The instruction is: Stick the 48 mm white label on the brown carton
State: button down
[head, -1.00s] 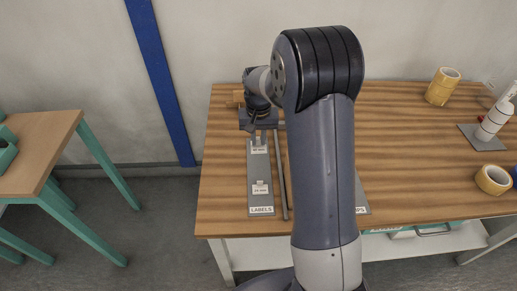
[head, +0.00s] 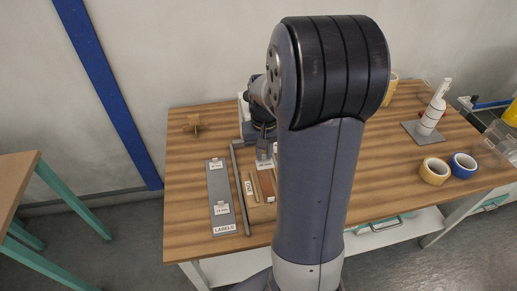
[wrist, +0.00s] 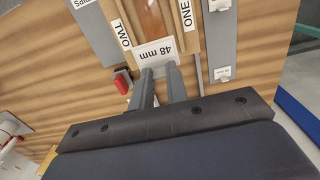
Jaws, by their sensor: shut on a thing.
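My gripper (head: 262,150) is shut on a white label marked "48 mm" (wrist: 155,52); in the wrist view its fingers (wrist: 161,82) meet the label's near edge. The label also shows in the head view (head: 264,164). Just beyond it lies a brown piece (wrist: 150,16) between pale wooden strips marked ONE and TWO; it also shows in the head view (head: 267,187). I cannot tell for sure whether this is the brown carton, or whether the label touches anything below. My arm hides part of this area in the head view.
The grey LABELS plate (head: 217,190) left of the strips bears two more white labels. A grey bar (head: 239,190) lies between. Yellow (head: 434,171) and blue (head: 463,165) tape rolls and a white upright dispenser (head: 433,115) stand at right. A red thing (wrist: 122,82) is near the fingers.

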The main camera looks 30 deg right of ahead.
aim_at(264, 160)
jog(key=shift+f+b, duration=0.5)
jog(key=shift+f, duration=0.45)
jog(key=shift+f, duration=0.1)
jog(key=shift+f+b, duration=0.85)
jog(key=shift+f, duration=0.25)
jog(key=shift+f, duration=0.15)
jog(key=shift+f+b, duration=0.5)
jog(key=shift+f+b, duration=0.35)
jog(key=shift+f, duration=0.2)
jog(key=c, duration=1.3)
grip_release()
jog(key=shift+o, duration=0.5)
